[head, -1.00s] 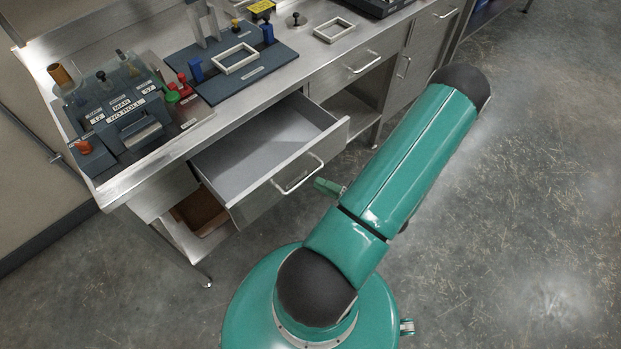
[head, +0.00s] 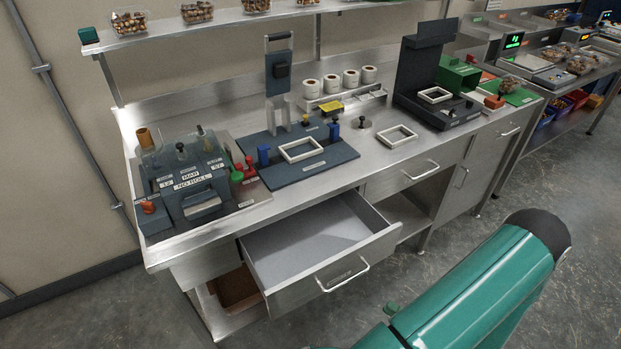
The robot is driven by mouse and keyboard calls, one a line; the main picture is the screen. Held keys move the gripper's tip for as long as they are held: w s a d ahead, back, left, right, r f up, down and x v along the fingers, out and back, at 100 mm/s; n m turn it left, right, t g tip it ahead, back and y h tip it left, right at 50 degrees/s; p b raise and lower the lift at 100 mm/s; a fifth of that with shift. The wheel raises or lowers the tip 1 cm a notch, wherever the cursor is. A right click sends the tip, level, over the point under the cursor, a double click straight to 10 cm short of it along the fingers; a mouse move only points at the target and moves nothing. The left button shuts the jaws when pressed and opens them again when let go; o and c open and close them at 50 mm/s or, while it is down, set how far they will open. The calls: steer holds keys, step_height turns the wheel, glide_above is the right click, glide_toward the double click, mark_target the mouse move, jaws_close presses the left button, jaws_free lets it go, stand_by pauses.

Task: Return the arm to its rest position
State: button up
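My arm shows as a teal link with a dark rounded joint at the lower right of the head view, in front of the workbench. My gripper is outside the frame, so its fingers and anything in them cannot be seen. The arm link is apart from the open drawer (head: 372,254) in this view.
The steel workbench (head: 345,152) has its drawer pulled out and empty. On top are a grey labelled device (head: 192,190), a dark fixture plate (head: 330,165) with a white frame (head: 301,149), and a black press (head: 425,75). A shelf (head: 160,30) with clamshell trays hangs above. Floor at right is clear.

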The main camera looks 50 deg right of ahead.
steer(key=w+a+r+n+g+y, duration=0.4)
steer(key=w+a+r+n+g, duration=0.35)
steer(key=n, duration=0.65)
steer(key=w+a+r+n+g+y, duration=0.4)
steer(key=w+r+n+g, duration=0.55)
steer(key=n, duration=0.45)
steer(key=w+a+r+n+t+h, duration=0.1)
steer(key=w+a+r+n+h, duration=0.1)
steer(key=a+r+n+h, duration=0.3)
steer(key=w+a+r+n+t+h, duration=0.1)
steer(key=w+a+r+n+h, duration=0.2)
steer(key=a+r+n, duration=0.9)
steer(key=n+h, duration=0.2)
steer(key=n, duration=0.5)
steer(key=shift+a+r+t, duration=0.15)
steer(key=shift+a+t, duration=0.2)
steer(key=shift+t, duration=0.05)
steer(key=shift+s+d, duration=0.1)
steer(key=shift+d, duration=0.1)
